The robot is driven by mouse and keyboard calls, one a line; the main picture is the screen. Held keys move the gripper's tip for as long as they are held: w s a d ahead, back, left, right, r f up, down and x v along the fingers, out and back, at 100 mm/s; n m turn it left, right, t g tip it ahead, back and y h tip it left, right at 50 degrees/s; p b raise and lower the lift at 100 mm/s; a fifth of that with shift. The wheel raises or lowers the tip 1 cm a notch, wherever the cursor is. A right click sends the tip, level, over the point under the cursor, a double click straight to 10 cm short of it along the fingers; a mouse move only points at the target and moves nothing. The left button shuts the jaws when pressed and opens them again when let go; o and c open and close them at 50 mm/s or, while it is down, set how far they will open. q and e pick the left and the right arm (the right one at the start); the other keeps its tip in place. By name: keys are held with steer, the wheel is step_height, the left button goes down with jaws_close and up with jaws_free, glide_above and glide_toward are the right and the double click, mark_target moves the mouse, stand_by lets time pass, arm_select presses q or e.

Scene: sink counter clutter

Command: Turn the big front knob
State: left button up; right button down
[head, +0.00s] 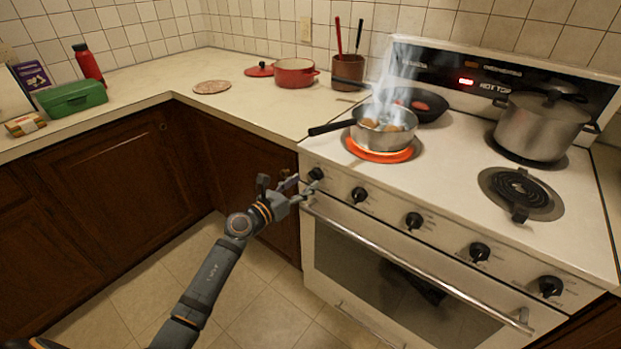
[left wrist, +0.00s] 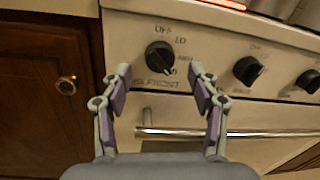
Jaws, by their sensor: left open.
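The front knob (left wrist: 160,57) is black and sits at the left end of the stove's front panel, with "OFF", "LO" and "FRONT" lettering around it in the left wrist view. In the head view the knob (head: 316,174) is just beyond my fingertips. My left gripper (head: 295,188) is open and empty in front of it. In the left wrist view the fingers of the left gripper (left wrist: 160,80) stand on either side of the knob's lower part, and I cannot tell whether they touch it. My right gripper is not in view.
More black knobs (head: 414,220) run along the panel to the right. The oven handle (head: 420,268) lies below. A smoking pan (head: 385,134) sits on a glowing orange burner (head: 379,154), its handle pointing left above the counter edge. A large pot (head: 540,128) stands at the back right.

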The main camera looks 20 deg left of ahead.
mark_target(312, 178)
arm_select(q)
steer(key=shift+x, duration=1.9)
steer(key=shift+s, duration=0.1)
steer(key=c, duration=1.2)
